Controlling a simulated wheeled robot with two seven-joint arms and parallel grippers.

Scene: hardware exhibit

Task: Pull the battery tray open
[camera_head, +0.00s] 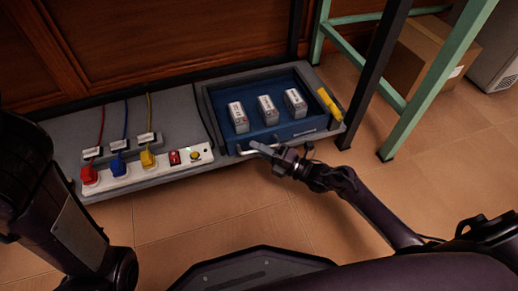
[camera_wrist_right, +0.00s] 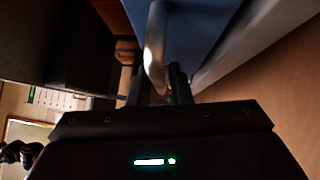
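The blue battery tray (camera_head: 291,130) sits in a grey bench with three white batteries, the middle one (camera_head: 267,110) among them, standing in it. Its front lies about level with the bench front. A pale bar handle (camera_head: 243,153) runs along the tray front. My right gripper (camera_head: 264,150) is at this handle. In the right wrist view the handle (camera_wrist_right: 155,50) runs in between the two fingers of my right gripper (camera_wrist_right: 161,78), which stand close on either side. Whether they press on it I cannot tell. My left arm shows at the left; its gripper is out of view.
A yellow bar (camera_head: 329,104) lies right of the tray. A green-legged stand (camera_head: 440,75) is at the right. The floor in front is clear.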

